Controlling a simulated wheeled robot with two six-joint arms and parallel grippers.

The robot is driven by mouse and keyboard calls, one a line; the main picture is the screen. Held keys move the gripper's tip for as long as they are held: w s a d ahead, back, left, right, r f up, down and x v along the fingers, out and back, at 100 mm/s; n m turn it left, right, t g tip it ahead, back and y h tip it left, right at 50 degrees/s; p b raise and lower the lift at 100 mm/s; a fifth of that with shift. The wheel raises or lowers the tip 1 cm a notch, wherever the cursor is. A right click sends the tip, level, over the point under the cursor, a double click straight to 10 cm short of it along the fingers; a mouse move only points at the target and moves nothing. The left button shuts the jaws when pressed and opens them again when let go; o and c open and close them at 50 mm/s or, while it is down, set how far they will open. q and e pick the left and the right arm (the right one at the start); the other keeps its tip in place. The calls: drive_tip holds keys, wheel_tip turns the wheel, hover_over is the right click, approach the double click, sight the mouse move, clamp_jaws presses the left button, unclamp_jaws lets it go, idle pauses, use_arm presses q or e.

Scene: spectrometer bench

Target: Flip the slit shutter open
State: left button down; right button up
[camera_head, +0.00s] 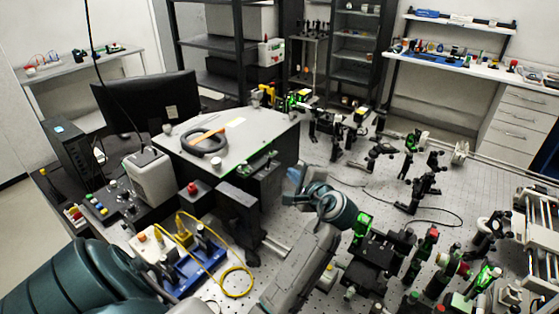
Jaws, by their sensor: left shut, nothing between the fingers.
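The large box with a pale grey top (255,142) and black sides, which looks like the spectrometer, stands on the bench left of centre. A dark upright block (238,212) stands at its front. I cannot make out the slit shutter or whether it is open. My left arm comes in from the lower left, and its wrist bends back toward the box. My left gripper (294,176) is small and partly hidden by the wrist; it is shut and empty, near the box's right front corner. I cannot tell whether it touches anything. My right gripper is not in view.
A black cable coil (203,144) lies on the box. A blue unit with yellow cables (190,262) stands in front. Crowded optic mounts (385,262) fill the bench at lower right. Bare perforated bench (345,182) shows right of my wrist. A monitor (145,98) stands at left.

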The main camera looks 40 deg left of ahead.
sight(269, 163)
use_arm(q)
drive_tip(key=p+x, duration=0.4)
drive_tip(key=x, duration=0.6)
drive_tip(key=shift+w+f, duration=0.1)
